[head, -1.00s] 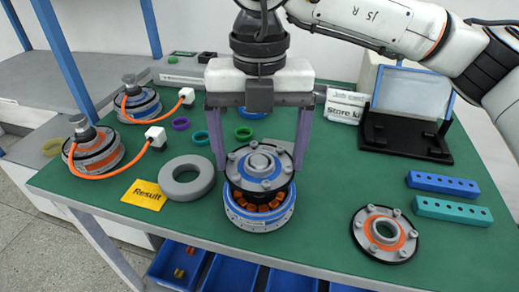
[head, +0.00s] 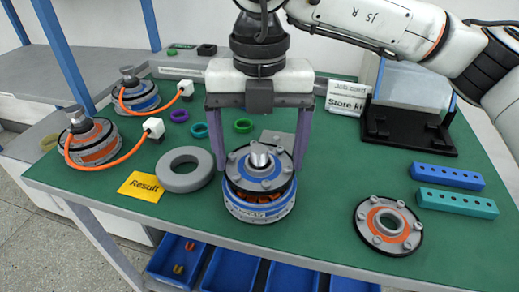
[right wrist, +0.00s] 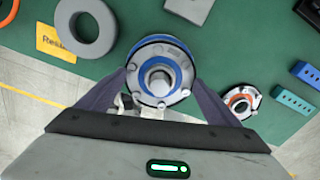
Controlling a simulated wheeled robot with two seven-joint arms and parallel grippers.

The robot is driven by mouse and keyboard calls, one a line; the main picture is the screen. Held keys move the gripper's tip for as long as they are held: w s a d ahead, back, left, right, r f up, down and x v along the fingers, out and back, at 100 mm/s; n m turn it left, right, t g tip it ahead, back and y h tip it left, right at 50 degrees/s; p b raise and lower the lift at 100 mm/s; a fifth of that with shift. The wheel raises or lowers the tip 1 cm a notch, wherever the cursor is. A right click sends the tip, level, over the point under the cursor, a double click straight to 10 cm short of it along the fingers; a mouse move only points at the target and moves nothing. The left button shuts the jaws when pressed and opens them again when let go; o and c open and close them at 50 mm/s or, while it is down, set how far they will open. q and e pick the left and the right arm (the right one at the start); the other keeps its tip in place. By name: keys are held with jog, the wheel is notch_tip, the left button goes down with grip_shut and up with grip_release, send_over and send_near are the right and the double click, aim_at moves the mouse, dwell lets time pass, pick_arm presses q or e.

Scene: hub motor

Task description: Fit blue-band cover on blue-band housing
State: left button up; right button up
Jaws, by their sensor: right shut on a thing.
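The blue-band cover (head: 246,172) is a dark disc with bolts and a blue ring around a raised hub. My right gripper (head: 260,167) is shut on it, one purple finger at each side. The blue-band housing (head: 258,211) stands upright on the green table directly below. A narrow gap with orange-brown windings still shows between cover and housing, widest at the right. A metal shaft end shows in the cover's central hole. In the right wrist view the cover (right wrist: 137,61) sits between the fingertips and hides most of the housing. My left gripper is not in view.
An orange-band cover (head: 388,226) lies at right near blue (head: 447,177) and teal (head: 456,203) hole blocks. A grey ring (head: 185,170) and yellow Result card (head: 141,186) lie left. Two motors with orange cables (head: 92,143) stand farther left. Blue bins (head: 231,271) sit below the front edge.

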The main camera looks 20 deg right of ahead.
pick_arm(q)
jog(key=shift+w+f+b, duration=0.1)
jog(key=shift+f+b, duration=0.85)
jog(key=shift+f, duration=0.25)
pick_arm(e)
jog(key=shift+f, duration=1.1)
pick_arm(q)
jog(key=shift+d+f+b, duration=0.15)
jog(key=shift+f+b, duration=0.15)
jog(key=shift+b, duration=0.05)
pick_arm(e)
jog(key=shift+f, duration=0.25)
jog(key=o, duration=1.1)
jog(key=shift+r, duration=0.35)
pick_arm(q)
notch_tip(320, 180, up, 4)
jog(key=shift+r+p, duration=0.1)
jog(key=shift+p, duration=1.05)
pick_arm(e)
notch_tip(320, 180, up, 10)
